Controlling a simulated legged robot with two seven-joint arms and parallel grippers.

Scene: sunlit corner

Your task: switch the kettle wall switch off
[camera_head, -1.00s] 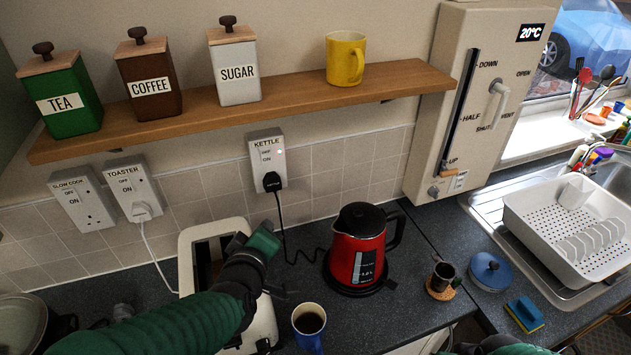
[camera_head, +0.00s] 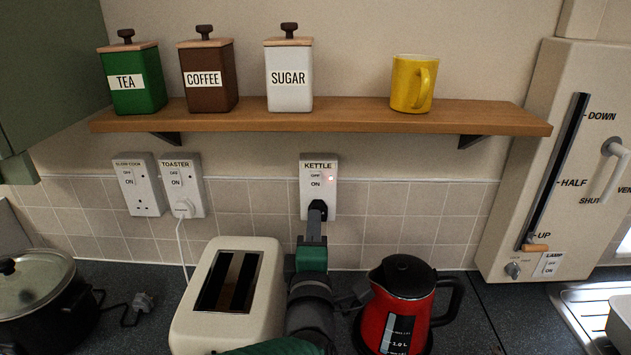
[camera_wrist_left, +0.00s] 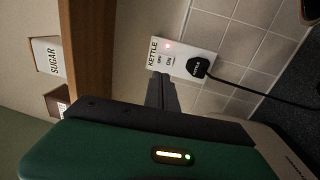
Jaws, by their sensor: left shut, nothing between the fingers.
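The kettle wall switch (camera_head: 317,178) is a white wall socket labelled KETTLE, with OFF and ON marks and a small red light lit. A black plug sits in its lower part. It also shows in the left wrist view (camera_wrist_left: 172,62), seen sideways, with the plug (camera_wrist_left: 197,67) below the marks. My left gripper (camera_head: 316,208) is shut and empty, pointing at the wall in front of the plug, just below the switch marks. In the left wrist view its fingers (camera_wrist_left: 158,80) point toward the socket near the OFF mark. I cannot tell whether they touch it. My right gripper is not in view.
A wooden shelf (camera_head: 350,120) with canisters and a yellow mug (camera_head: 412,84) juts out above the socket. A cream toaster (camera_head: 225,300) stands left of my arm and a red kettle (camera_head: 398,310) right of it. Toaster (camera_head: 182,180) and slow cooker (camera_head: 140,180) sockets are to the left.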

